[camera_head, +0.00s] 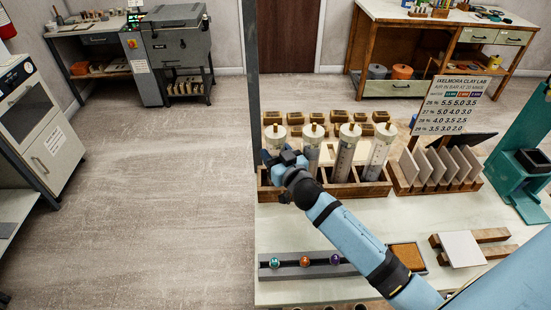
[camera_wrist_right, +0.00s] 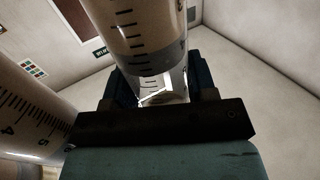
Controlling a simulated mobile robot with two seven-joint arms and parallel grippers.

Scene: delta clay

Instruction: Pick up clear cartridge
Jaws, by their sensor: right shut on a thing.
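Several clear graduated cartridges with pale caps and brown tips stand in a row in a wooden rack (camera_head: 345,190). My right gripper (camera_head: 283,160) is at the leftmost cartridge (camera_head: 275,138) and hides its lower part. In the right wrist view, the gripper (camera_wrist_right: 160,95) is shut on this clear cartridge (camera_wrist_right: 148,40), whose barrel has black marks and pale brown filling. A neighbouring cartridge (camera_wrist_right: 32,112) leans in at the left of that view. The others (camera_head: 313,145), (camera_head: 346,150) and (camera_head: 378,152) stand to the right. I cannot tell whether the held one is clear of the rack. My left gripper is not in view.
A rack of upright tiles (camera_head: 440,168) and a printed sign (camera_head: 450,105) stand right of the cartridges. A teal press (camera_head: 520,160) is at the far right. A dark rail with coloured balls (camera_head: 300,265) lies in front. Small wooden blocks (camera_head: 340,115) sit behind.

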